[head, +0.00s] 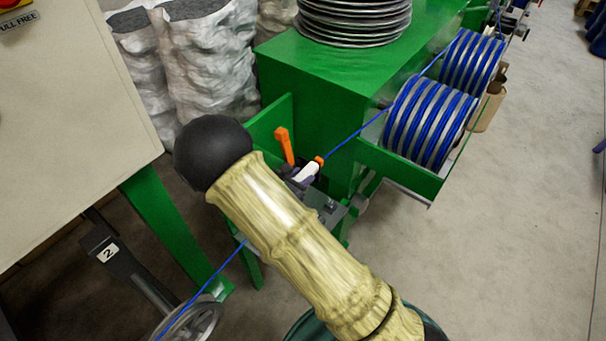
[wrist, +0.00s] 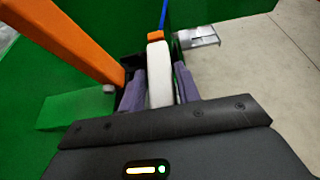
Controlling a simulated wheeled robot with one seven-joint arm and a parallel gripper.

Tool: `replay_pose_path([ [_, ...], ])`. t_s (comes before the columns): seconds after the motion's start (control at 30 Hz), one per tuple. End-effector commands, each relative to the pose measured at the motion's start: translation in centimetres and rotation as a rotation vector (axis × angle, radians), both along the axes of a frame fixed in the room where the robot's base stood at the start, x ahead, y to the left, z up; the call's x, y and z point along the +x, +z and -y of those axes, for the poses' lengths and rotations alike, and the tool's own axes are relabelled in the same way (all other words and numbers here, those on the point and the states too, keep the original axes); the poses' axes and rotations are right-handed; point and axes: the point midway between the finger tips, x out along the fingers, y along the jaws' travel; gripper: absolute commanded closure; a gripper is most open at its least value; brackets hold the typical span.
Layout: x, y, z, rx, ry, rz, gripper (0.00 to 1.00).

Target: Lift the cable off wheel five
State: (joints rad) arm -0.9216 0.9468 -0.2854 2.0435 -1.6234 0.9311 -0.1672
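The blue cable (head: 357,133) runs from the drum down to a white piece with an orange end (head: 311,171), and shows again beyond my arm, reaching a grey wheel (head: 200,322) at lower left. My gripper (head: 300,182) is at the white piece, partly hidden by my arm. In the wrist view, the two purple-grey fingers of my gripper (wrist: 160,92) stand on either side of the white piece (wrist: 160,72); whether they press on it is unclear. The blue cable (wrist: 164,14) leaves its orange end. I cannot tell which wheel is number five.
An orange lever (head: 284,146) stands close beside the gripper, large in the wrist view (wrist: 70,40). A green machine (head: 320,85) stands behind, with blue-wound drums (head: 425,122) to its right. A label "2" (head: 107,252) marks a dark bracket. Open floor lies at right.

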Motion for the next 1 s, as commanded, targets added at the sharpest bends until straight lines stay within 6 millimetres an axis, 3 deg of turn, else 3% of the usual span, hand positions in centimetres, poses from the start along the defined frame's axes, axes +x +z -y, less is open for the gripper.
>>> replay_pose_path([
  [0.57,0.37,-0.23,0.29,0.0,0.001,0.0,0.67],
  [0.7,0.37,-0.22,0.28,0.0,0.001,0.0,0.91],
  [0.73,0.37,-0.22,0.28,0.0,0.001,0.0,0.93],
  [1.0,0.38,-0.14,0.27,0.0,0.001,0.002,0.93],
])
